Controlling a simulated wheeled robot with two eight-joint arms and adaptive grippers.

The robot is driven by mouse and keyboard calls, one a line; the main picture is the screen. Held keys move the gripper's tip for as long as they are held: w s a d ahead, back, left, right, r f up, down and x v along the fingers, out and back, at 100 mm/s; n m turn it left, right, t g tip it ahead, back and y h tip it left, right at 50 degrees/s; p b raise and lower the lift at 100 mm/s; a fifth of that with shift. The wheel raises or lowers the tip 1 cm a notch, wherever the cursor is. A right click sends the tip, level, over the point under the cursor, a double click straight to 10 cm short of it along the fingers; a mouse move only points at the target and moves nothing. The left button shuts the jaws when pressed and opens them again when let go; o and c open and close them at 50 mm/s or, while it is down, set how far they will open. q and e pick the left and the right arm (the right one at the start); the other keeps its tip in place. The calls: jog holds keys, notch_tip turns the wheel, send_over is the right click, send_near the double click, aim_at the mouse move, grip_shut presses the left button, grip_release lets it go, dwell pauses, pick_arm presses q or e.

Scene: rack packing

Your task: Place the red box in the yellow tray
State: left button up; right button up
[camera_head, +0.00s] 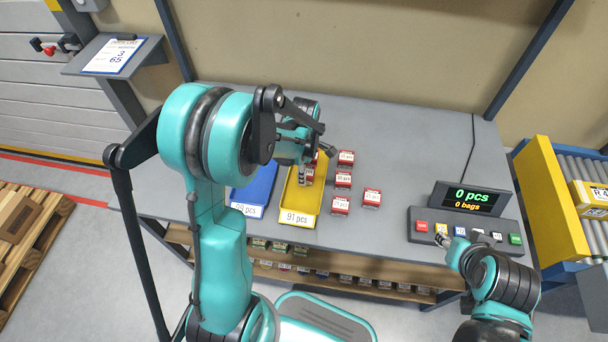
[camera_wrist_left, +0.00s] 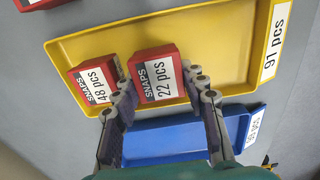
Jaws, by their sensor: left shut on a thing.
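The yellow tray (camera_head: 308,218), labelled 91 pcs, lies on the grey table and also fills much of the left wrist view (camera_wrist_left: 225,40). My left gripper (camera_head: 305,178) is over the tray. In the left wrist view the gripper (camera_wrist_left: 160,88) is shut on a red box (camera_wrist_left: 155,75) labelled "22 pcs". Whether that box touches the tray floor is unclear. A second red box (camera_wrist_left: 92,80), labelled "48 pcs", is beside it, within the tray outline. My right gripper (camera_head: 448,241) is at the button panel; its finger opening is too small to judge.
A blue tray (camera_head: 247,203) lies left of the yellow one. Several red boxes (camera_head: 371,198) stand on the table to its right. The button panel (camera_head: 465,225) has a display reading 0 pcs, 0 bags. A roller conveyor (camera_head: 560,195) is at the far right.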

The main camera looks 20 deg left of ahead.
pick_arm(q)
jog(key=shift+f, duration=0.55)
jog(key=shift+r, duration=0.1)
pick_arm(e)
jog(key=shift+f, duration=0.25)
pick_arm(q)
jog(key=shift+f, duration=0.2)
jog(key=o, duration=0.9)
pick_arm(e)
jog(key=shift+f, duration=0.15)
